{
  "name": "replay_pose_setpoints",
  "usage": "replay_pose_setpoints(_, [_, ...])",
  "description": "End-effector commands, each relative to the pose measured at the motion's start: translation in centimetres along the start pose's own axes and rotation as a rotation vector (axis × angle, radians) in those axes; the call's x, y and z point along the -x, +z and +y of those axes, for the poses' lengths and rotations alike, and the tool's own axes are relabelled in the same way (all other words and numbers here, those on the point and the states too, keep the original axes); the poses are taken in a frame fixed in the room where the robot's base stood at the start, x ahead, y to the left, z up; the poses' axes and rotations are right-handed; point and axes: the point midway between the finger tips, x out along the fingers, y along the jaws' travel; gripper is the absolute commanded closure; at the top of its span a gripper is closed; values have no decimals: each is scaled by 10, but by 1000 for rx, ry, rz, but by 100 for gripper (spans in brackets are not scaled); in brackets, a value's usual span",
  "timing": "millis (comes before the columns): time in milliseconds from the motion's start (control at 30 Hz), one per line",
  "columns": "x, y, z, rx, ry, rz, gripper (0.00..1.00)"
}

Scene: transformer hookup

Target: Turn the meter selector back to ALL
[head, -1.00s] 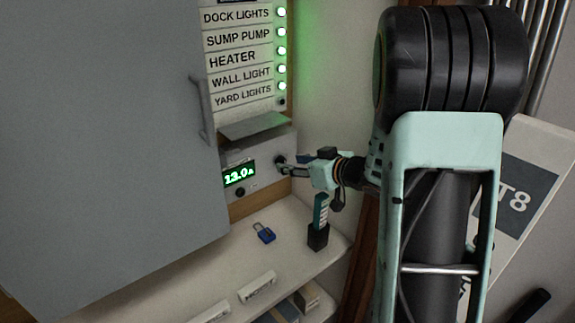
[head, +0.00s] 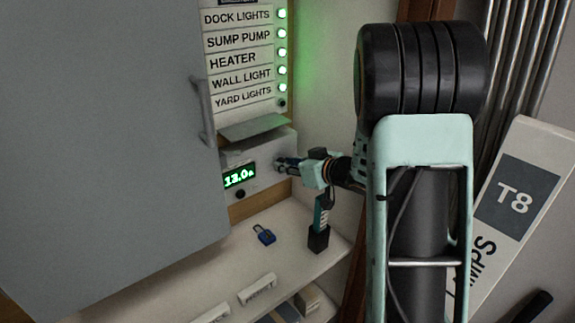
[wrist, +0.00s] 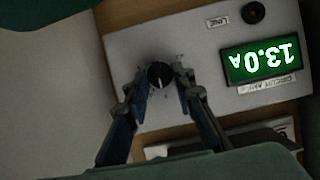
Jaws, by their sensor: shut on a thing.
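The meter (head: 262,172) is a pale box below the label panel, with a green display (head: 239,175) reading 13.0 A. In the wrist view the display (wrist: 262,61) appears upside down. The selector (wrist: 159,75) is a round black knob with a pale pointer line on the meter's face. My gripper (head: 284,164) reaches the meter from the right in the head view. In the wrist view its two fingers (wrist: 160,92) are closed on either side of the knob. The lettering around the knob is too small to read.
A large grey door (head: 105,140) stands at the left. A blue padlock (head: 264,234) lies on the shelf (head: 225,255) below the meter. A dark block with a teal tool (head: 319,232) stands right of it. A second black knob (wrist: 253,12) sits near the display.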

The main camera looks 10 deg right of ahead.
Motion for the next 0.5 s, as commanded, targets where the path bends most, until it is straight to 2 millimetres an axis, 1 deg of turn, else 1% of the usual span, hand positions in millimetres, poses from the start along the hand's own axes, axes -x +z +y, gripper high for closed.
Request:
replay_pose_setpoints(267, [-1, 2, -1, 30, 12, -1, 100])
replay_pose_setpoints(500, [-2, 5, -3, 149, 61, 1, 100])
